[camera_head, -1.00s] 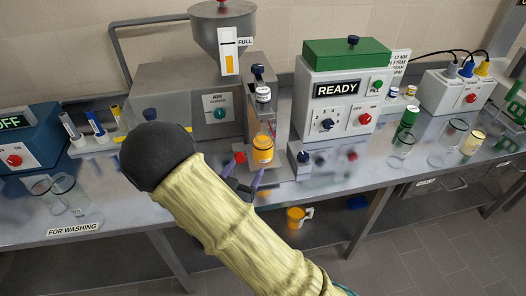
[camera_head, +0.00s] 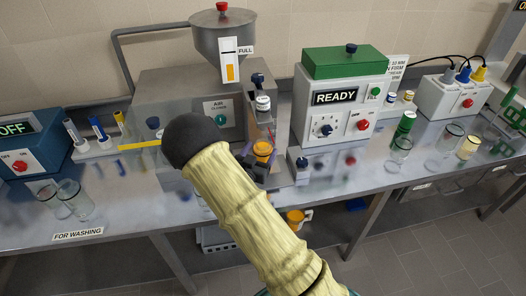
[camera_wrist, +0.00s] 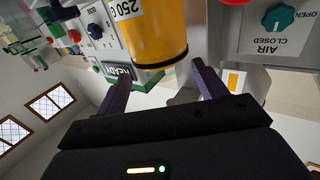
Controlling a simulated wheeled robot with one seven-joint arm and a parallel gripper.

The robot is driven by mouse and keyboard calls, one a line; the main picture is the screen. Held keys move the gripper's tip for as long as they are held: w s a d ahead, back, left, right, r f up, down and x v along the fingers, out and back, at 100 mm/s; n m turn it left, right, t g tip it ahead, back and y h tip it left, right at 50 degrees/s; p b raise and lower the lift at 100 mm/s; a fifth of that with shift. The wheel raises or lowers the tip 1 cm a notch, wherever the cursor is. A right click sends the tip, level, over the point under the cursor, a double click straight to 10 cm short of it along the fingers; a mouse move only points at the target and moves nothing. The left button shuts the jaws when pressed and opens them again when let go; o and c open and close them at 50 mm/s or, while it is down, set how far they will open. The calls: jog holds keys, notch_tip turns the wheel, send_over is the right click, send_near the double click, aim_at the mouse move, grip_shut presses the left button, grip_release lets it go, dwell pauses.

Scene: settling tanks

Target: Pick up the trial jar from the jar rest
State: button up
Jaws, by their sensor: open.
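The trial jar (camera_head: 263,149), filled with orange and seen from above, stands upright at the jar rest under the dispensing machine. The jar rest itself is mostly hidden by the jar and my arm. In the wrist view, which is turned over, the jar (camera_wrist: 156,30) shows large with a "250 G" label. My gripper (camera_head: 252,166) is at the near side of the jar, partly hidden by my arm. In the wrist view its two purple fingers (camera_wrist: 160,82) are apart, one toward each side of the jar. The jar appears just beyond or level with the fingertips, and contact cannot be told.
The green-topped READY machine (camera_head: 343,97) is close on the right. A clear guard and yellow strip (camera_head: 140,145) are left. Empty glasses (camera_head: 71,196) stand at the front left. An orange mug (camera_head: 296,217) is below the bench.

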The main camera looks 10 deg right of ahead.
aim_at(265, 142)
jog(key=shift+w+d, duration=0.15)
jog(key=shift+w, duration=0.05)
jog(key=shift+w, duration=0.1)
jog(key=p+x, duration=0.2)
jog(key=x, duration=0.3)
jog(key=shift+w+f, duration=0.1)
dwell(0.4)
jog(key=c, duration=1.2)
